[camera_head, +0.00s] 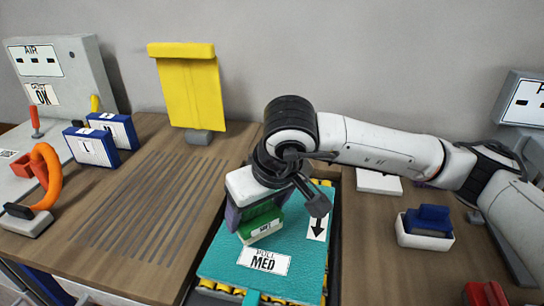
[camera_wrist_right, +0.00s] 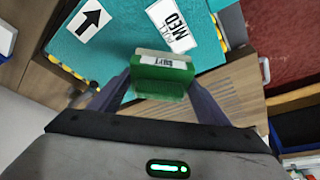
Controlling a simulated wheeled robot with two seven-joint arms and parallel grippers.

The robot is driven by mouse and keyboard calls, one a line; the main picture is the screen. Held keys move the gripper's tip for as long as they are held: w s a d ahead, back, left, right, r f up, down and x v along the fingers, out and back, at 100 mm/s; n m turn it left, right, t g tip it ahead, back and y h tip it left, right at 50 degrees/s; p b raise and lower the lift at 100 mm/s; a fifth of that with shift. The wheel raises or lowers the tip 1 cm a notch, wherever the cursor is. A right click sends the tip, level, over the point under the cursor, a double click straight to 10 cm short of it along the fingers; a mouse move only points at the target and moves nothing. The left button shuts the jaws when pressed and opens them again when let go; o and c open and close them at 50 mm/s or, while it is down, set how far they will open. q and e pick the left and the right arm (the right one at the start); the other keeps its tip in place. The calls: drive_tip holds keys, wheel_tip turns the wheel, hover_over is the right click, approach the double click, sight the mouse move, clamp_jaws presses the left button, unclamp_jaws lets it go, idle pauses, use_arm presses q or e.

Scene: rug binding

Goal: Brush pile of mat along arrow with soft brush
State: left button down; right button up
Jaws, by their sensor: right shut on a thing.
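The teal mat (camera_head: 300,275) lies flat at the front middle of the bench, with a white label reading MED (camera_head: 263,261). My right gripper (camera_head: 253,217) is shut on a green brush (camera_wrist_right: 160,80) with a white label, over the mat's left part. I cannot tell whether the brush touches the pile. Its underside is hidden. My left gripper is not in view.
Yellow rollers (camera_head: 215,287) show at the mat's edges. A slotted area (camera_head: 150,205) lies to the left. A yellow board (camera_head: 190,90) stands at the back. Blue boxes (camera_head: 92,147) and an orange loop (camera_head: 47,175) stand left. A white tray with a blue block (camera_head: 425,238) stands right.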

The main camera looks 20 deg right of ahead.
drive_tip(key=shift+r+p, duration=0.5)
drive_tip(key=shift+r, duration=1.1)
drive_tip(key=shift+d+f, duration=0.1)
